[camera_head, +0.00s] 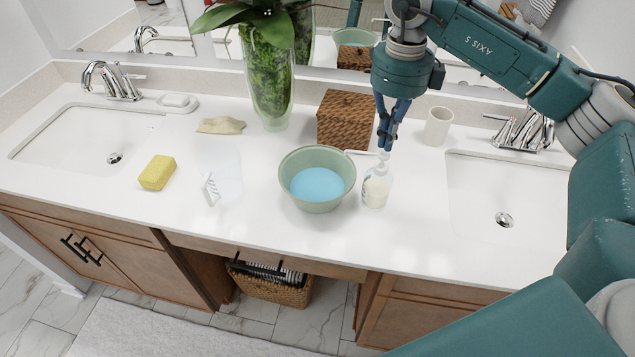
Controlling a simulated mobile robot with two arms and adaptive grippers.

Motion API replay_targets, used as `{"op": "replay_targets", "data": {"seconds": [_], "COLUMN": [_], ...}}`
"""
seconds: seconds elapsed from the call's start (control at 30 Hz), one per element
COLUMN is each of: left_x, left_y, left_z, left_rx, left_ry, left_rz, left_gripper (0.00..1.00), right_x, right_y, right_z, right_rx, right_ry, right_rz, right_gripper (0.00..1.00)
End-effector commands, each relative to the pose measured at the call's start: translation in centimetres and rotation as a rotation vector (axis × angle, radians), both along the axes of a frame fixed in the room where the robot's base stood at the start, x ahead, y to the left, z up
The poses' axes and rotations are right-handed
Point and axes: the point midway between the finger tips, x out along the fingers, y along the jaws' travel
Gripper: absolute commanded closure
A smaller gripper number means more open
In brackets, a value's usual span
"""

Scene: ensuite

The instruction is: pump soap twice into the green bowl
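The green bowl (292,170) stands on the white counter in the middle of the view, with blue liquid (317,184) inside. The soap pump bottle (375,191) stands upright just right of the bowl. It is clear with pale contents, and its spout points left over the bowl's rim. My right gripper (384,149) points down directly above the pump head, with its fingers close together. It seems to touch or nearly touch the pump top; whether anything is between the fingers cannot be told. My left gripper is not in view.
A brown woven box (345,119) and a white cup (438,126) stand behind the bottle. A glass vase (268,85) with a plant stands behind the bowl. A yellow sponge (157,172) lies left. Sinks (85,138) (500,190) flank the counter. The front counter is clear.

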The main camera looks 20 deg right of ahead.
Motion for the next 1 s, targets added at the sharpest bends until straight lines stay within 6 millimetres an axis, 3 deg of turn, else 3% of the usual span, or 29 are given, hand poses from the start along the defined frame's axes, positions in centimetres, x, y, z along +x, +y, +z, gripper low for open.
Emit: {"op": "replay_targets", "data": {"seconds": [0.27, 0.8, 1.0], "left_x": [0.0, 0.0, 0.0], "left_y": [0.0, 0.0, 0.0], "left_z": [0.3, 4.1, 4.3], "left_rx": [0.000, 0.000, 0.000], "left_ry": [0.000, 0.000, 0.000], "left_rz": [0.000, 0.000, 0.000], "left_gripper": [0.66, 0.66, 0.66], "right_x": [0.0, 0.0, 0.0], "right_y": [0.0, 0.0, 0.0], "right_z": [0.4, 5.6, 6.1], "right_rx": [0.000, 0.000, 0.000], "right_ry": [-0.001, -0.001, 0.000], "right_rz": [0.000, 0.000, 0.000], "right_gripper": [1.00, 1.00, 1.00]}}
